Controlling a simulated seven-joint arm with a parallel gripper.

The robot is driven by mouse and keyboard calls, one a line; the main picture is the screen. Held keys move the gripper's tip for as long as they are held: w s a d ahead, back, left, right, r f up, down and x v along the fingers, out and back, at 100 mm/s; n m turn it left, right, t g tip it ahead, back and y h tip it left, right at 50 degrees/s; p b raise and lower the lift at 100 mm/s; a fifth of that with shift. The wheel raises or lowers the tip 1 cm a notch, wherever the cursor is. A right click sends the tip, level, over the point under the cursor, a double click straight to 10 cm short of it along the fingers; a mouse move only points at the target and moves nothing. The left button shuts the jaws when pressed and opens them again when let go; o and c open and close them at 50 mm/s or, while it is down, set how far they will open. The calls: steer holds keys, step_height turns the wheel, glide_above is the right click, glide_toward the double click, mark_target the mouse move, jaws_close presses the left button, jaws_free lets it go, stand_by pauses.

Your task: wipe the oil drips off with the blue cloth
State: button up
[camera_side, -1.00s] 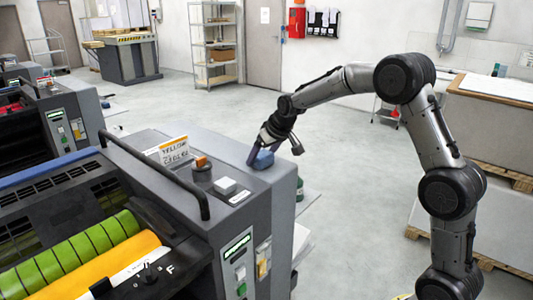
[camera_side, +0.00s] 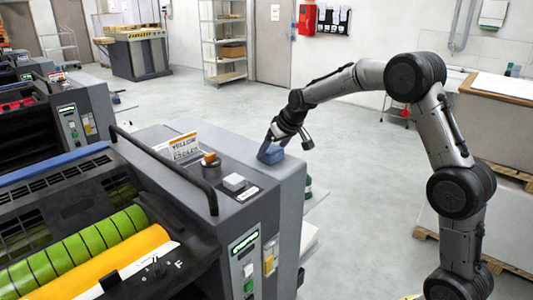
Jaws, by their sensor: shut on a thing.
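My gripper (camera_side: 274,143) is above the far right part of the grey top of the ink unit (camera_side: 283,173). It is shut on the blue cloth (camera_side: 271,154), a small bunched piece under the fingers. The cloth is at the unit's top surface and appears to touch it, though the contact edge is too small to be sure. I cannot make out any oil drips on the unit's top at this size; the cloth and gripper hide the patch beneath them.
On the unit's top stand a yellow-marked card (camera_side: 184,147), an orange-topped knob (camera_side: 209,160) and a pale block (camera_side: 234,182). A black handrail (camera_side: 165,165) runs along the unit. Green and yellow rollers (camera_side: 85,255) lie front left. Open floor lies right of the unit.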

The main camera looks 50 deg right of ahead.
steer(key=d, duration=0.2)
steer(key=shift+d+f, duration=0.1)
steer(key=shift+d, duration=0.2)
steer(key=shift+a, duration=3.75)
step_height(320, 180, up, 8)
steer(key=shift+d, duration=0.1)
